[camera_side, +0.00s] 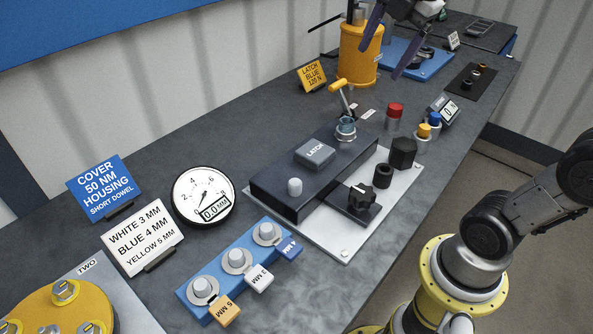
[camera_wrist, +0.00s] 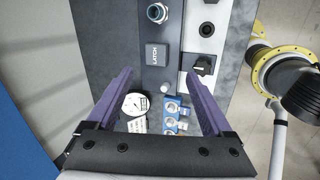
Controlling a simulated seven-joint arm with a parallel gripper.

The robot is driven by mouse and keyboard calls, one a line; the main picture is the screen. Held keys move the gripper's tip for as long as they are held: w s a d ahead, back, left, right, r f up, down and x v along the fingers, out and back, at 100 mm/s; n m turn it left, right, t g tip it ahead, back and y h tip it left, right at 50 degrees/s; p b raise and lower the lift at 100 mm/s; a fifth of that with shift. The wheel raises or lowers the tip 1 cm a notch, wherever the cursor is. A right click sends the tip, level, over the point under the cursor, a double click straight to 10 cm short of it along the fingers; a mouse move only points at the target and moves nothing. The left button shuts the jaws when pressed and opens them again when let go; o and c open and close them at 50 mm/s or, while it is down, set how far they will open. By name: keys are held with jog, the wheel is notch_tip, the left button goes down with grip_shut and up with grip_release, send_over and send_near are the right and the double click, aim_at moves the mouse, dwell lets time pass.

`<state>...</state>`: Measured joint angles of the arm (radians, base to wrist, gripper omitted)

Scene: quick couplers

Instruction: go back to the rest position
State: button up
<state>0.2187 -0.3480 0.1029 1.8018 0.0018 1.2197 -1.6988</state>
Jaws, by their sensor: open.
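My gripper (camera_side: 384,58) is high at the top of the side view, its two purple fingers spread apart. In the wrist view my gripper (camera_wrist: 158,75) is open, with nothing between the fingers. Below it in the wrist view is the dark block with the LATCH button (camera_wrist: 157,55). The same LATCH button (camera_side: 315,153) shows in the side view, on the block on a light plate (camera_side: 345,238). A blue-ringed coupler (camera_side: 346,128) stands at the block's far end, beside a yellow-handled lever (camera_side: 339,86). The gripper appears apart from all of these.
A yellow cylinder (camera_side: 360,55) stands at the back near my gripper. A round gauge (camera_side: 203,197), a blue holder (camera_side: 240,268) with three tagged pieces and sign cards (camera_side: 100,188) are at the front left.

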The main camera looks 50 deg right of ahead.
jog(key=s+a+f+m+t, duration=0.1)
jog(key=s+a+f+m, duration=0.5)
jog(key=s+f+m, duration=0.5)
jog(key=m, duration=0.6)
jog(key=shift+s+f+y, duration=0.25)
jog(key=shift+s+y, duration=0.15)
